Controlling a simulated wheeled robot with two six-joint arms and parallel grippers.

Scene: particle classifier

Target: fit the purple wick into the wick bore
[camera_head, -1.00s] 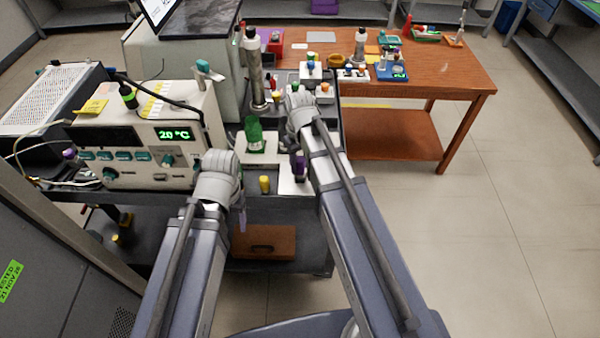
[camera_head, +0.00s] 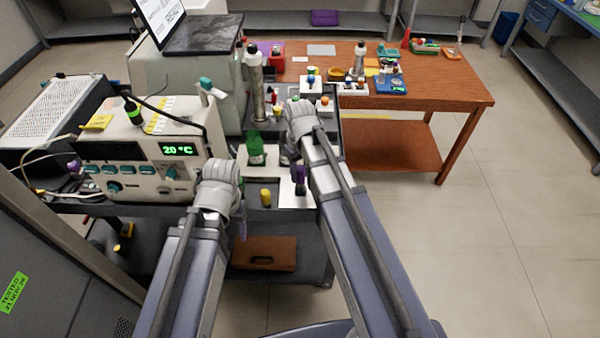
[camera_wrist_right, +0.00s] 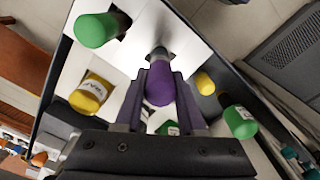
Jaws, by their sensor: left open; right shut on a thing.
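The purple wick (camera_wrist_right: 160,84) is between the fingers of my right gripper (camera_wrist_right: 162,100), which is shut on it in the right wrist view. A dark grey cylindrical part shows just beyond the wick's far end; I cannot tell whether it belongs to the wick or to something below. In the head view the purple wick (camera_head: 300,187) shows below my right wrist, over a white plate (camera_head: 290,200) on the cart. The wick bore cannot be made out. My left gripper (camera_head: 241,226) hangs at the cart's front edge, mostly hidden by its wrist, apart from the wick.
A green bottle (camera_head: 256,148) and a yellow-capped piece (camera_head: 265,197) stand near the wick. The right wrist view shows green (camera_wrist_right: 96,29) and yellow (camera_wrist_right: 90,93) pieces around it. A white instrument (camera_head: 140,150) stands left; a wooden table (camera_head: 440,90) stands behind right.

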